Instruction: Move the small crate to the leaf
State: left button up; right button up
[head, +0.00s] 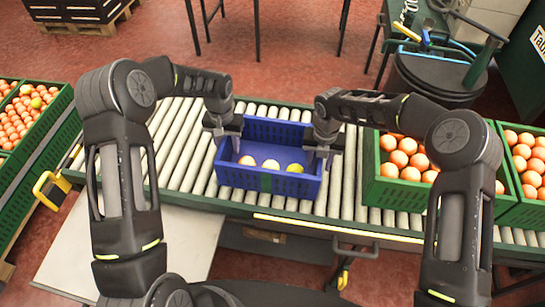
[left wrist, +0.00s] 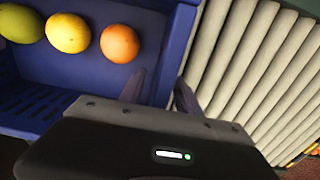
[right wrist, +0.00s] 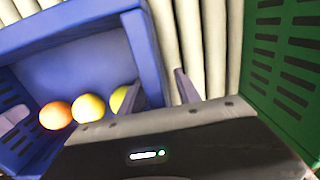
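The small blue crate (head: 231,178) sits on the roller conveyor and holds an orange fruit, a yellow one and a greenish-yellow one. A flat pale panel, apparently the leaf (head: 130,250), adjoins the conveyor's near side, front left of the crate. My left gripper (head: 226,131) is at the crate's left wall; in the left wrist view its fingers (left wrist: 160,88) straddle that wall, spread apart. My right gripper (head: 322,151) is at the right wall; in the right wrist view its fingers (right wrist: 158,88) straddle it, with a gap beside the outer finger.
A green crate of oranges (head: 400,195) stands on the conveyor right of the blue crate, close to my right gripper. Bare rollers (head: 172,165) lie to the left. More green crates of oranges stand at the far left and far right. A dark bin (head: 430,80) stands behind.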

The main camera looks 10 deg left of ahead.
pick_arm(q)
jog(key=shift+f, duration=0.15)
pick_arm(e)
jog(key=shift+f, duration=0.15)
pick_arm(q)
jog(key=shift+c, duration=0.2)
pick_arm(e)
jog(key=shift+c, duration=0.2)
pick_arm(q)
grip_shut()
pick_arm(e)
grip_shut()
dwell(0.6)
